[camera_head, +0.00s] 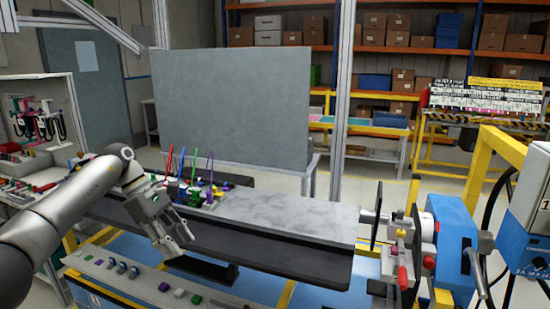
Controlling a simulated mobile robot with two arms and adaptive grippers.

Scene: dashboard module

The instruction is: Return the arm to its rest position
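My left arm (75,205) comes in from the left edge and reaches toward the middle of the picture. Its gripper (177,246) points down and to the right, over the near edge of the dashboard module (285,218). The two grey fingers look spread apart, and I see nothing between them. Whether the fingertips touch the module's edge I cannot tell. The module is a long grey slab with a dark front, lying level. My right arm and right gripper are not in view.
Coloured upright tools (193,178) stand just behind the gripper. A panel with buttons (160,287) lies below it. A grey board (232,105) stands behind the module. A blue and grey machine (440,245) stands at its right end. Shelves with boxes (390,50) are far back.

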